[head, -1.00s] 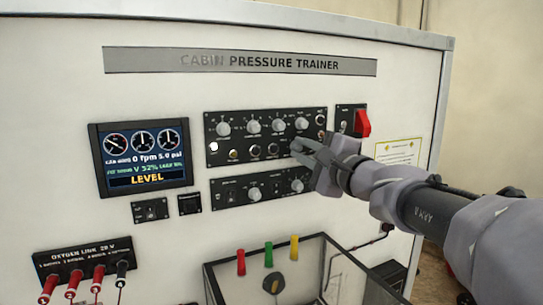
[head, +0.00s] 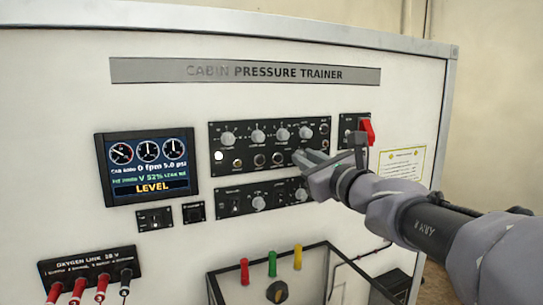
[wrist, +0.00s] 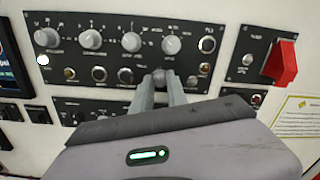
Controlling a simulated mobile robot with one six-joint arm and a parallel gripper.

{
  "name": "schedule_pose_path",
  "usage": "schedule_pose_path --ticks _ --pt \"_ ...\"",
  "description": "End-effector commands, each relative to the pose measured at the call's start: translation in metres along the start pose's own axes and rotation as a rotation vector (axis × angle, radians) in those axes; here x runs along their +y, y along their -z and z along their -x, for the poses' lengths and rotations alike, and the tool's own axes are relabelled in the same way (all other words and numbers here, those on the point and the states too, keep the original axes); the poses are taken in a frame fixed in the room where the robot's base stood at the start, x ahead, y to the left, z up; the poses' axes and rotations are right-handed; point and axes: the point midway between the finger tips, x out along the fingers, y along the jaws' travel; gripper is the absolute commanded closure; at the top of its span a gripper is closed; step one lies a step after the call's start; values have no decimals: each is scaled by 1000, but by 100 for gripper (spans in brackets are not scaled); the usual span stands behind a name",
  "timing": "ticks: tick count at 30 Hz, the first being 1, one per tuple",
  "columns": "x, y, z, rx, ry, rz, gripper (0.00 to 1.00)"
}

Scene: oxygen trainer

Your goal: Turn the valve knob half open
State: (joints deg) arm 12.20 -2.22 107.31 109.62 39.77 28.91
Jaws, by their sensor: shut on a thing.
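The valve knob (wrist: 164,77) is a small grey knob in the lower row of the upper black panel (head: 224,169), towards its right end. My gripper (wrist: 161,82) is shut on this knob in the wrist view, with one finger on each side. In the head view my gripper (head: 304,158) reaches the panel from the right and hides the knob. The screen (head: 150,165) left of the panel shows three dials, a small line that seems to read V 52%, and the word LEVEL.
Several other knobs sit close above and left of my fingers. A red switch guard (wrist: 281,62) stands out to the right; it also shows in the head view (head: 367,131). A lower panel (head: 262,195) lies below. Oxygen link plugs (head: 78,285) stick out at the lower left.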

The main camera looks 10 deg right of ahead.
Motion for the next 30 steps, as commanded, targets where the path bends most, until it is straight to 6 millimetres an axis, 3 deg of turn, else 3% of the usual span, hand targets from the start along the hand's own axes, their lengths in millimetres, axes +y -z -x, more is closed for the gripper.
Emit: schedule_pose_path --ticks 15,30 --pt "-1 -4 0 10 19 -383 100" --pt "-1 -3 0 12 24 -498 100"
